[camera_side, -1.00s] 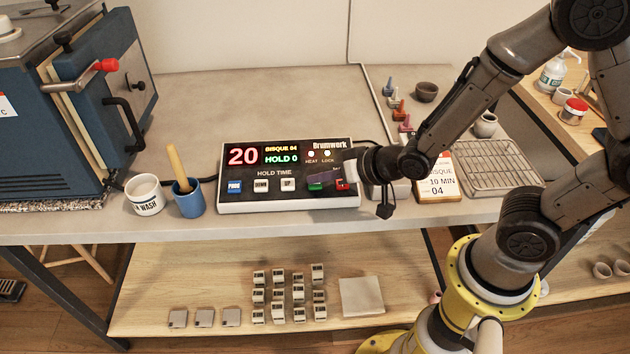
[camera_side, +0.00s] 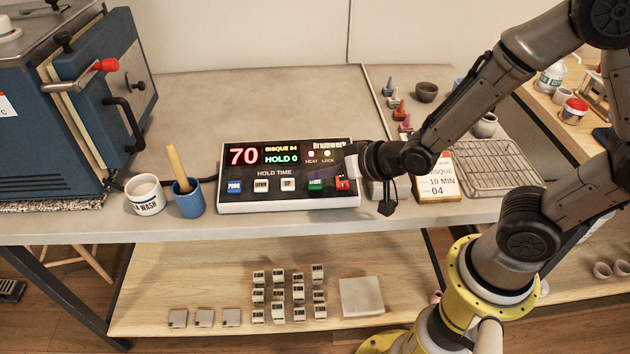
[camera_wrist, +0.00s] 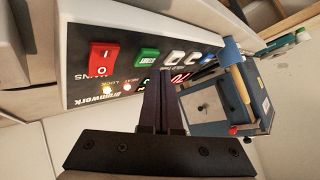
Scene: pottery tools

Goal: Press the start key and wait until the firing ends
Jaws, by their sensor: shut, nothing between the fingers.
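The controller (camera_side: 285,202) lies on the bench. Its red display (camera_side: 243,156) reads 70, beside BISQUE 04 and HOLD 0. The HEAT lamp (camera_side: 311,154) and LOCK lamp (camera_side: 327,154) look lit. The green start key (camera_side: 315,185) is uncovered and also shows in the wrist view (camera_wrist: 147,57). A red switch (camera_side: 342,184) sits to its right. My gripper (camera_side: 330,174) is shut and empty, its tips just above the panel and apart from the start key. The blue kiln (camera_side: 50,110) stands at the left, its door looking shut.
A white cup (camera_side: 145,203) and a blue cup with a wooden handle (camera_side: 188,204) stand left of the controller. A card (camera_side: 437,186) and wire rack (camera_side: 500,168) lie to the right. The bench behind the controller is clear.

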